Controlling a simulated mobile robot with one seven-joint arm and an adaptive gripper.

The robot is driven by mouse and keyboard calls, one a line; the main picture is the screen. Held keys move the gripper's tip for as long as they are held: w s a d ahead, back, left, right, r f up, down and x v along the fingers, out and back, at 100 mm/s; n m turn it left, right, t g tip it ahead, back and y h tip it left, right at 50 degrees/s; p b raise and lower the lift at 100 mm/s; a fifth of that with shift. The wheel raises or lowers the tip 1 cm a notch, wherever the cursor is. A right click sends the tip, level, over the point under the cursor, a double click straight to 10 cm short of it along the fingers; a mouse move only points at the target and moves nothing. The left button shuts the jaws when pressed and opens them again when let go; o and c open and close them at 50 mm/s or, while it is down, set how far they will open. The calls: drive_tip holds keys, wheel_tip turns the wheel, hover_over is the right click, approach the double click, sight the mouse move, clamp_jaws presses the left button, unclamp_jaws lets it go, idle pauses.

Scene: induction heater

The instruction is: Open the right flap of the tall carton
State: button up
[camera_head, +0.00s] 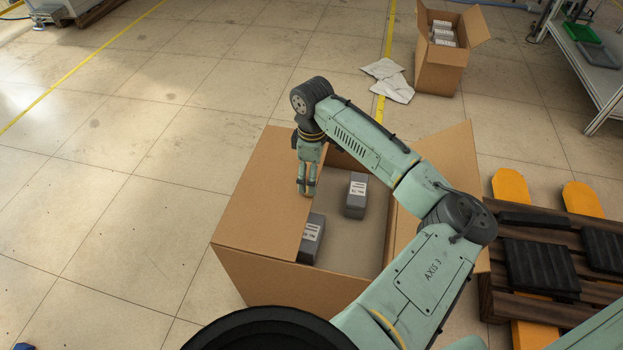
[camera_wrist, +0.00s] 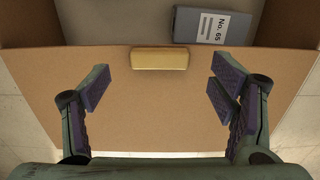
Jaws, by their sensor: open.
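The tall carton (camera_head: 300,283) stands open-topped in the head view. One flap (camera_head: 262,190), at picture left, lies across the left part of the opening. The flap at picture right (camera_head: 458,165) stands up and leans outward, partly hidden by my arm. My gripper (camera_head: 306,192) is open and empty at the inner edge of the left-hand flap. In the wrist view my gripper (camera_wrist: 165,98) spans a wide flap (camera_wrist: 160,118) with a tan tab (camera_wrist: 160,58) at its far edge. The tab lies ahead of and between the fingers. I cannot tell whether they touch the flap.
Inside the carton are two grey labelled boxes (camera_head: 355,194) (camera_head: 311,240); one shows in the wrist view (camera_wrist: 212,25). A smaller open carton (camera_head: 440,65) stands at the back. A wooden pallet (camera_head: 500,300) is at right.

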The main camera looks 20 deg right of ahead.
drive_tip(key=shift+f, duration=1.95)
drive_tip(key=shift+c, duration=0.4)
drive_tip(key=shift+r, duration=0.1)
drive_tip(key=c, duration=1.6)
